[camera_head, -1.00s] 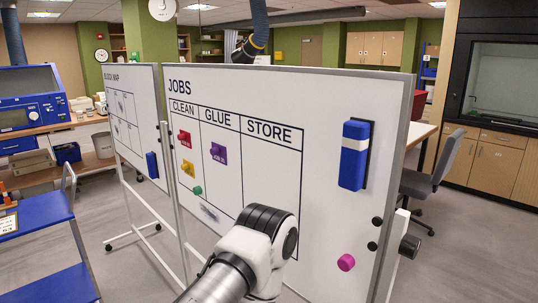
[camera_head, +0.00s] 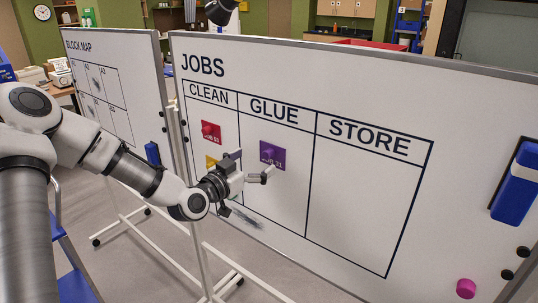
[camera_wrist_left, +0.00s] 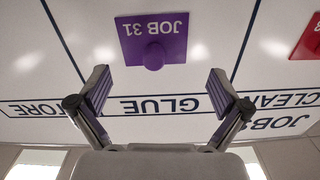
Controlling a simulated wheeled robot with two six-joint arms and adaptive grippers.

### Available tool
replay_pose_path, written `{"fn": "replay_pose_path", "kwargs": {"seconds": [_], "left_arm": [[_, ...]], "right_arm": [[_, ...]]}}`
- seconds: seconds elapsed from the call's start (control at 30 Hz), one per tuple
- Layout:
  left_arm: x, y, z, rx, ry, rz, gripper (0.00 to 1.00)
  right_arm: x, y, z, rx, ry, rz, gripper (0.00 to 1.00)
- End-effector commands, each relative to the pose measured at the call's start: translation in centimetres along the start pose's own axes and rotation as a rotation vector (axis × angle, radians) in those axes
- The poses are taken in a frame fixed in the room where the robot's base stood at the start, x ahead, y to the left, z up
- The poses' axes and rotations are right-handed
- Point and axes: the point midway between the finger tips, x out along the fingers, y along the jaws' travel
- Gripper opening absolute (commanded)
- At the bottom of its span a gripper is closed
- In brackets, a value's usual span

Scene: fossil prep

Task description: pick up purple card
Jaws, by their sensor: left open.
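The purple card (camera_head: 272,153), marked JOB 31 and with a purple knob, is on the whiteboard (camera_head: 370,210) in the GLUE column. My left gripper (camera_head: 254,166) is open and empty, in front of the board close to the card's lower left. In the left wrist view, the purple card (camera_wrist_left: 151,38) appears upside down, beyond the tips and roughly centred between the two spread fingers (camera_wrist_left: 158,84). The fingers do not appear to touch it. My right gripper is not in view.
A red card (camera_head: 211,131) and a partly hidden yellow card (camera_head: 212,161) are in the CLEAN column. The STORE column is empty. A blue eraser (camera_head: 515,190) and a pink magnet (camera_head: 466,288) are at the right. A second board (camera_head: 110,85) stands at the left.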

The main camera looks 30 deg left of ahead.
Motion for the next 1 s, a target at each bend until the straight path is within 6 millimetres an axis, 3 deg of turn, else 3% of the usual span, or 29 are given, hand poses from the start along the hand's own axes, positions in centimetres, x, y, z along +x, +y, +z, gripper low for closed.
{"fn": "replay_pose_path", "kwargs": {"seconds": [0.27,0.5,0.57,0.7,0.77,0.83,1.0], "left_arm": [[4.2,0.3,-0.3,0.004,-0.003,0.003,1.0],[4.5,0.3,-0.1,-0.002,-0.001,0.002,1.0],[4.5,0.3,-0.1,-0.002,-0.001,0.002,0.82],[4.5,0.3,-0.1,-0.002,-0.002,0.002,0.33],[4.5,0.3,-0.1,-0.001,-0.001,0.002,0.21],[4.5,0.2,-0.2,-0.001,-0.001,0.001,0.0],[4.6,0.2,-0.2,0.0,0.0,0.001,0.0]], "right_arm": [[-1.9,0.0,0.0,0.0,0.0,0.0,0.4],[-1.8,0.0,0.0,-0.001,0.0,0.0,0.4],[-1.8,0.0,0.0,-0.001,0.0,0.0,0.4],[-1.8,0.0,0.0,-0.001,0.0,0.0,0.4],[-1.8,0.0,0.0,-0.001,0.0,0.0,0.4],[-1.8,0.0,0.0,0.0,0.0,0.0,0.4],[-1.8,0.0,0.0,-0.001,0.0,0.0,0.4]]}}
